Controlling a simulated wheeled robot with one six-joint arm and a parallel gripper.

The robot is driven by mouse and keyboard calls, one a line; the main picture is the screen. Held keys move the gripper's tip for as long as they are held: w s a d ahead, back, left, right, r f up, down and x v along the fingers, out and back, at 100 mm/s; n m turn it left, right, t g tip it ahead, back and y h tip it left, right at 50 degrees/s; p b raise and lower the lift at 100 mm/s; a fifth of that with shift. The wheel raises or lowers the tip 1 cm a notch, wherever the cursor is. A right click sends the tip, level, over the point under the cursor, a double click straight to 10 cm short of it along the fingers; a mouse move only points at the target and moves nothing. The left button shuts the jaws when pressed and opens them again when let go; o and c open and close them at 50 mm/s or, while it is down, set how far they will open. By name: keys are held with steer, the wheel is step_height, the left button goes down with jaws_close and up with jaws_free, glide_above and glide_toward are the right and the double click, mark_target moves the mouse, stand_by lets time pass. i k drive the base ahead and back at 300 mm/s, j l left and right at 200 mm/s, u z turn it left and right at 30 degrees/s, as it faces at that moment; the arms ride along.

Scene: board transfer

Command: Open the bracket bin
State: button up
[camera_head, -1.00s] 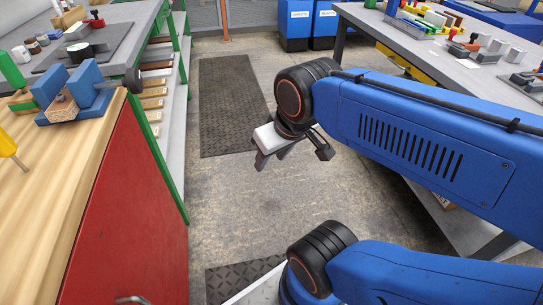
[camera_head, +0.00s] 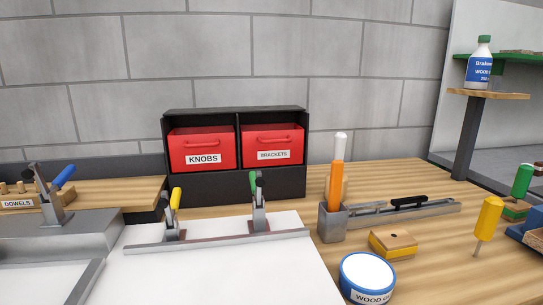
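The bracket bin (camera_head: 273,146) is a red drawer with a white label reading BRACKETS and a red bar handle (camera_head: 272,138) on its front. It sits in the right half of a black two-bin cabinet (camera_head: 274,188) at the back of the bench, against the wall. Its front looks about level with the cabinet face. The red KNOBS bin (camera_head: 202,149) sits beside it on the left. My gripper is not in view now.
In front of the cabinet stand a yellow-handled clamp (camera_head: 175,215) and a green-handled clamp (camera_head: 258,206) on a white board (camera_head: 215,275). To the right are a grey holder (camera_head: 331,223), a metal rail (camera_head: 415,211), a yellow block (camera_head: 393,244) and a blue-rimmed can (camera_head: 367,275).

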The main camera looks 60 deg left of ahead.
mark_target(272, 146)
steer(key=k+u, duration=0.25)
steer(key=u, duration=0.15)
steer(key=k+j+u, duration=0.1)
steer(key=u, duration=0.25)
steer(key=l+u, duration=0.2)
steer(key=u, duration=0.3)
steer(key=i+l+u, duration=0.1)
steer(key=l+u, duration=0.15)
steer(key=u, duration=0.25)
steer(key=l+u, duration=0.2)
steer(key=u, duration=0.3)
steer(key=l, duration=0.6)
steer(key=k+l+u, duration=0.1)
steer(key=i+l, duration=0.1)
steer(key=j+z, duration=0.1)
steer(key=j, duration=0.15)
steer(key=i, duration=0.05)
